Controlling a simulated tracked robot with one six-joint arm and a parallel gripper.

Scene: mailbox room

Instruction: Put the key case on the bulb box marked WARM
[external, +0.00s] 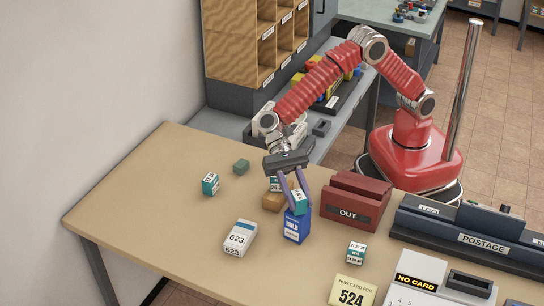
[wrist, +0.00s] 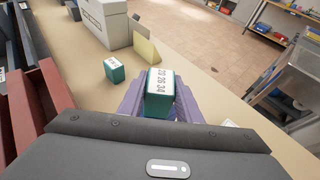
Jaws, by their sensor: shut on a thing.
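My gripper (external: 297,198) points down and is shut on a small teal and white case (external: 300,204). In the wrist view the case (wrist: 159,92) shows rows of numbers on its white face, between my purple fingers. In the external view the held case is at the top of an upright blue box (external: 297,228) with a white label; I cannot tell whether they touch. The label is too small to read surely. A tan-brown box (external: 272,202) is just left, partly hidden by my gripper. I cannot read the word WARM anywhere.
Similar teal and white cases stand at left (external: 210,184), behind my fingers (external: 275,184) and at front right (external: 357,253). The left table is clear.

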